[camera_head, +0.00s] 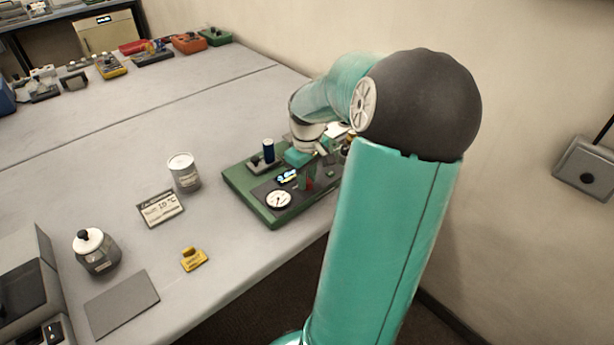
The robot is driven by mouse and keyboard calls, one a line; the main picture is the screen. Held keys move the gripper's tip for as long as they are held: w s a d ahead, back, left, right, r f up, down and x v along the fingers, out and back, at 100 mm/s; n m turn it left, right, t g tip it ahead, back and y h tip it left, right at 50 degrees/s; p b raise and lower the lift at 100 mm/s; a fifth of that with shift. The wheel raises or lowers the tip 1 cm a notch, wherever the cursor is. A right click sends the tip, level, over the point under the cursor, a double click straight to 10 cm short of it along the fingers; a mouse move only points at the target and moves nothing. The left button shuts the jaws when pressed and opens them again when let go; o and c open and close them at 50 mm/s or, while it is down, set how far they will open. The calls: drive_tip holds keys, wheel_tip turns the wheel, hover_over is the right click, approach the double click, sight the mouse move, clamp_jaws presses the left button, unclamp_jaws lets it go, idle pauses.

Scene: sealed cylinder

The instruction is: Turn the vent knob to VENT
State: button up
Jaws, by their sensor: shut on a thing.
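A green-based panel unit (242,194) sits near the table's right edge. It carries a round white dial gauge (279,199), a small lit display (287,177) and a dark blue cylinder (268,152) standing upright at its back left. My gripper (307,174) is low over the right part of the unit, pointing down. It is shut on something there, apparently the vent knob. The fingers and my arm cover the knob, so its pointer and the VENT mark cannot be read. A small red part (310,185) shows by the fingertips.
A grey can (184,172), a label card reading about 10 °C (160,209), a yellow tag (194,259) and a white-lidded jar (96,252) stand left of the unit. A flat grey plate (121,303) lies in front. The wall is close on the right.

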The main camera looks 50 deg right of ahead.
drive_tip(key=m, duration=0.4)
drive_tip(key=shift+w+m, duration=0.1)
drive_tip(key=shift+m, duration=0.3)
drive_tip(key=m, duration=0.3)
drive_tip(key=shift+m, duration=0.3)
drive_tip(key=m, duration=0.4)
drive_tip(key=shift+m, duration=2.3)
drive_tip(key=o, duration=1)
drive_tip(key=shift+r, duration=0.15)
wheel_tip(320, 180, up, 14)
drive_tip(key=shift+f, duration=0.2)
